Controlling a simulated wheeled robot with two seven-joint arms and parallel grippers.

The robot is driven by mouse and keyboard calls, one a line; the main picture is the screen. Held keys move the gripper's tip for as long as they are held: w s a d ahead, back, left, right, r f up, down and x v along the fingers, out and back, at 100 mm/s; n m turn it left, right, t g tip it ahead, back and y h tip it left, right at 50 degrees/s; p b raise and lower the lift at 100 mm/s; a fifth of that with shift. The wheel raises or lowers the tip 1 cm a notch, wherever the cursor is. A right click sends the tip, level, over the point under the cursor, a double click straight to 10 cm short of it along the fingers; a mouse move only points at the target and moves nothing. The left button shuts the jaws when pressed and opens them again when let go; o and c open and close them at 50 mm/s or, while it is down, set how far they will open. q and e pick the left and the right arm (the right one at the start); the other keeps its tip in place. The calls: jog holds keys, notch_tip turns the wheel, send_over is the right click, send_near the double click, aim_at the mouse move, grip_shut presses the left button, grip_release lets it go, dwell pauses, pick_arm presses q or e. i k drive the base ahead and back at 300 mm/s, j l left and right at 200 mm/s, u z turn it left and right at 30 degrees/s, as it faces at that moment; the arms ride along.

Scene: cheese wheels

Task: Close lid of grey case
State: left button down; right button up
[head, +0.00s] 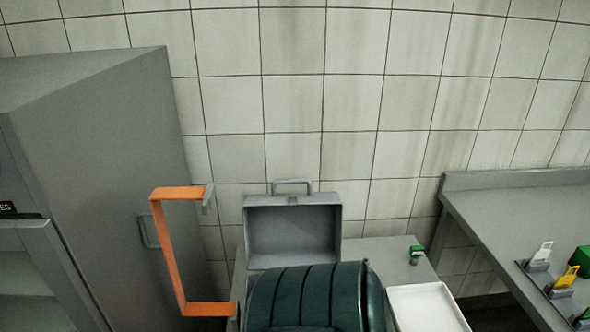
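The grey case (252,233) stands at the back of a grey table, against the tiled wall. Its lid (292,201) appears raised, with a handle on its top edge and its hollow inside facing me. The lower part of the case is hidden behind a dark green ribbed rounded object (308,298); I cannot tell whether the two touch. Neither of my grippers shows in the head view, so I cannot tell their state.
An orange C-shaped bracket (165,245) stands left of the case, before a tall grey cabinet (110,170). A white tray (425,305) and a small green-topped item (416,254) are right of it. A grey counter (495,215) at right holds coloured tags.

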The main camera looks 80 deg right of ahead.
aim_at(280, 230)
jog(key=z, duration=2.5)
